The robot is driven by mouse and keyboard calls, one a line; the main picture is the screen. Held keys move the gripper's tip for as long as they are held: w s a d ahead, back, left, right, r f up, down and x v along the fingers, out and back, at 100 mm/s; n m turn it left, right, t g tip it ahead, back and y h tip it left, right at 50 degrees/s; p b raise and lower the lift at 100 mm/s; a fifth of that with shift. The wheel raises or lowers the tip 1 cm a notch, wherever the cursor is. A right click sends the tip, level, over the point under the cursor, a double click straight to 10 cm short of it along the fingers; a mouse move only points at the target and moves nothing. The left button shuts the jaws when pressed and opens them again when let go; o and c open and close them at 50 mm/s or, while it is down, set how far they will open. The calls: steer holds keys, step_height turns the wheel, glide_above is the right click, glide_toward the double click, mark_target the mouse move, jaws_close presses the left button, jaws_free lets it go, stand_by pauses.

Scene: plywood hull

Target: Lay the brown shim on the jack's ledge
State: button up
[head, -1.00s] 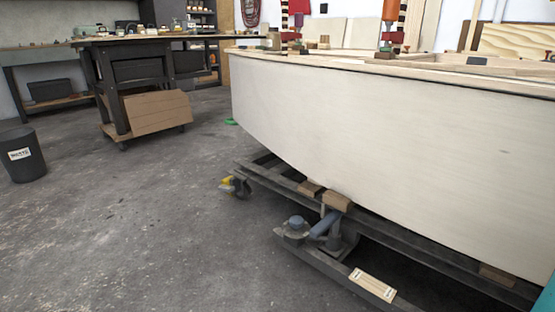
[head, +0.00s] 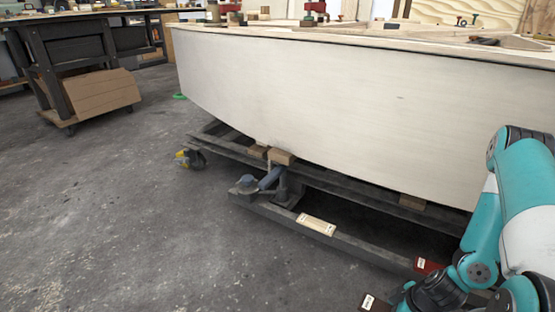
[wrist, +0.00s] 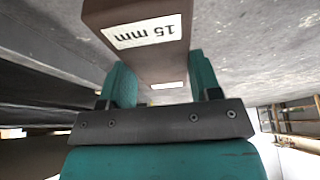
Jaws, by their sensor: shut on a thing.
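The brown shim (wrist: 145,42), a dark brown block labelled "15 mm", is between the teal fingers of my gripper (wrist: 162,76) in the wrist view. My gripper is shut on it. In the head view the brown shim (head: 372,303) shows at the bottom edge, partly cut off, beside my teal arm. The jack (head: 268,183), grey-blue, stands on the dark cradle frame under the hull, up and left of my gripper. A brown wood block (head: 281,157) sits above it against the hull. The jack's ledge is too small to make out clearly.
The pale hull (head: 300,95) overhangs the jack. A light wood piece with a label (head: 317,225) and a red block (head: 428,265) lie along the cradle's lower beam (head: 362,250). A yellow caster (head: 188,158) is at the frame's left end.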

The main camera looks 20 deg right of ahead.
steer(key=w+a+r+m+h+p, duration=0.1)
steer(key=w+a+r+m+p, duration=0.2)
steer(key=w+r, duration=0.45)
steer(key=w+a+r+m+t+h+p, duration=0.1)
steer(key=w+a+r+m+p, duration=0.1)
steer(key=w+a+r, duration=0.5)
steer(key=w+a+r+m+h+p, duration=0.1)
steer(key=w+r+m+p, duration=0.15)
steer(key=w+r, duration=0.55)
steer(key=w+r+p+v, duration=0.1)
steer(key=w+p+v, duration=0.1)
steer(key=p+v, duration=1.6)
steer(key=w+r+p+v, duration=0.1)
steer(key=w+p+v, duration=0.2)
steer(key=p+v, duration=1.6)
steer(key=shift+r+p, duration=0.35)
steer(key=shift+p, duration=0.25)
